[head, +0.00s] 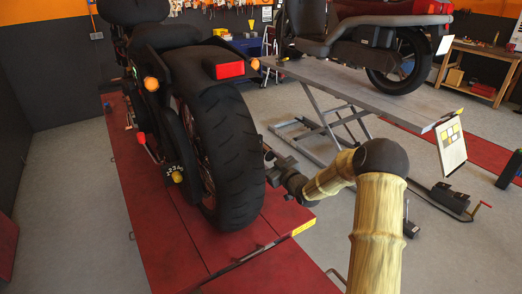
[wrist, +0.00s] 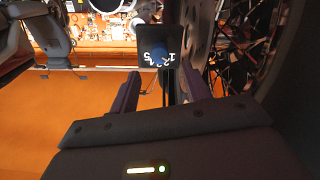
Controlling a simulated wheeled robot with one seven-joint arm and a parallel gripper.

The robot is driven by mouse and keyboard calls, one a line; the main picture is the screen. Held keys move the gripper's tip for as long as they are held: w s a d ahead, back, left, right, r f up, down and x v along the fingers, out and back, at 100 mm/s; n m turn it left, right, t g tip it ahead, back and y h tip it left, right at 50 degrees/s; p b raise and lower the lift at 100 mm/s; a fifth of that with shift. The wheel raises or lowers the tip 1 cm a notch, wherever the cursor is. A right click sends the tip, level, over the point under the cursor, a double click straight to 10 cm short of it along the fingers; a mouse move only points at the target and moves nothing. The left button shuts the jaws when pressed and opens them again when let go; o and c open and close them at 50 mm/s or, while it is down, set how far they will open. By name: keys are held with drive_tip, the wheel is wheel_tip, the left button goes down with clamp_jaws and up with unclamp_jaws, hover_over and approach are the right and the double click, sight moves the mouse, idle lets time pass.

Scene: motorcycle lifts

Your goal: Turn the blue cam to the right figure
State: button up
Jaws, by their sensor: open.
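The blue cam (wrist: 158,53) shows in the wrist view as a small round blue knob on a dark plate (wrist: 172,34) with white figures along its lower edge. The figures look upside down or slanted, and I cannot tell which one the cam points at. My gripper (wrist: 160,76) is open, its two fingers apart on either side below the plate, with nothing between them. The cam lies ahead of the fingertips, apart from them. In the head view my gripper (head: 270,160) is just right of the rear tyre, and the blue cam is hidden.
The motorcycle's rear tyre (head: 228,155) stands close beside my gripper, on a red lift (head: 150,215). A yellow knob (head: 177,177) with white figures is left of the wheel. A white card (head: 452,146) with coloured squares hangs on the grey lift (head: 365,92). Spokes (wrist: 290,65) are close at right in the wrist view.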

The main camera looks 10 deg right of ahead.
drive_tip(key=p+x, duration=0.1)
drive_tip(key=x, duration=0.4)
drive_tip(key=shift+w, duration=0.15)
drive_tip(key=c, duration=1)
